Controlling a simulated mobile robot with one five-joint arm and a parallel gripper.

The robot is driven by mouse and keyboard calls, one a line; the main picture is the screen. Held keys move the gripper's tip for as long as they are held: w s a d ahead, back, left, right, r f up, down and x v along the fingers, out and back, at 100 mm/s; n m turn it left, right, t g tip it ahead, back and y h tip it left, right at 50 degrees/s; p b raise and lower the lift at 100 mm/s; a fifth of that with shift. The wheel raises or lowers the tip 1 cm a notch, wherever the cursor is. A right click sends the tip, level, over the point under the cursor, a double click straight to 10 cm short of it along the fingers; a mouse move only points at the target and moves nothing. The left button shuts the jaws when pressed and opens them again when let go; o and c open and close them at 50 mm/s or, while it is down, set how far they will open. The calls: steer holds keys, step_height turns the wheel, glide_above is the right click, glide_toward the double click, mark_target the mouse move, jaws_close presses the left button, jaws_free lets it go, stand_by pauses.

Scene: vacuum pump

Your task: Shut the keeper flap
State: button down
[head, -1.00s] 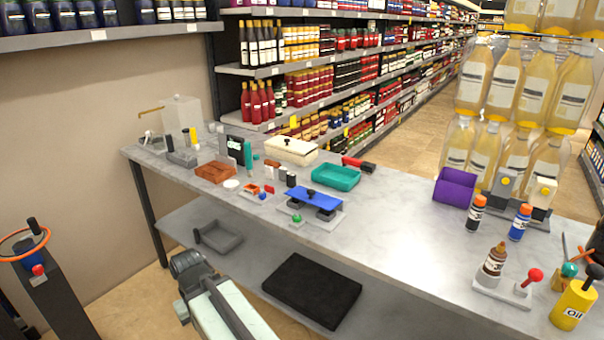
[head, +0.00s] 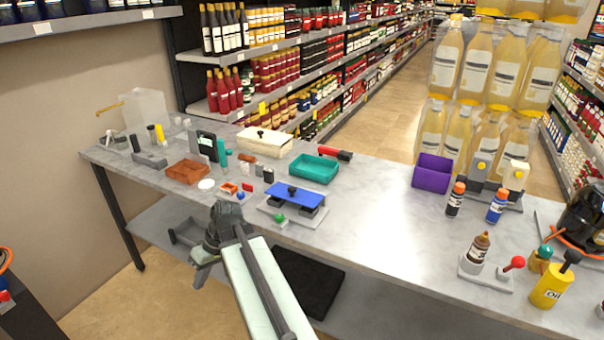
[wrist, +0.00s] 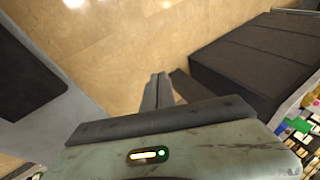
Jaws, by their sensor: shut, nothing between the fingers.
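My gripper (wrist: 158,88) shows in the wrist view with its two dark fingers together and empty, over the tan floor. In the head view my arm hangs in front of the bench, and the fingertips cannot be made out. I cannot tell for certain which part is the keeper flap. A flat blue plate (head: 295,195) lies over dark blocks on a pale base near the bench's front edge, with a green ball knob (head: 279,218) in front of it. My gripper is apart from it and touches nothing that I can see.
The marble bench (head: 375,220) holds a teal tray (head: 314,169), a brown tray (head: 187,172), a cream lidded box (head: 265,142) and a purple bin (head: 432,172). Bottles stand at the right. A black mat (head: 308,283) lies on the lower shelf. The bench's middle right is clear.

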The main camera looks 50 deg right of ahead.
steer(key=s+d+r+t+y+p, duration=0.1)
steer(key=d+r+t+p, duration=0.15)
steer(key=d+r, duration=0.6)
steer(key=s+d+r+t+y+p, duration=0.15)
steer(key=d+r+t, duration=0.3)
steer(key=d, duration=0.65)
steer(key=s+d+r+t+h+p, duration=0.25)
steer(key=s+d+r, duration=0.4)
steer(key=d, duration=0.35)
steer(key=s+d+r+t+h+p, duration=0.1)
steer(key=s+d+r+t, duration=0.4)
steer(key=s+d, duration=0.4)
steer(key=g+b, duration=0.2)
glide_above(300, 197)
steer(key=shift+w+d+f+t, duration=0.1)
steer(key=shift+d+f+t, duration=0.05)
steer(key=shift+f, duration=0.3)
steer(key=shift+w+d+f+t, duration=0.1)
steer(key=shift+d+f, duration=0.05)
steer(key=shift+f, duration=0.3)
steer(key=shift+s+a+f+b, duration=0.1)
steer(key=shift+s+f+b, duration=0.1)
steer(key=shift+f+b, duration=1)
steer(key=shift+a+f+b, duration=0.15)
steer(key=shift+f+b, duration=0.4)
steer(key=shift+b, duration=0.2)
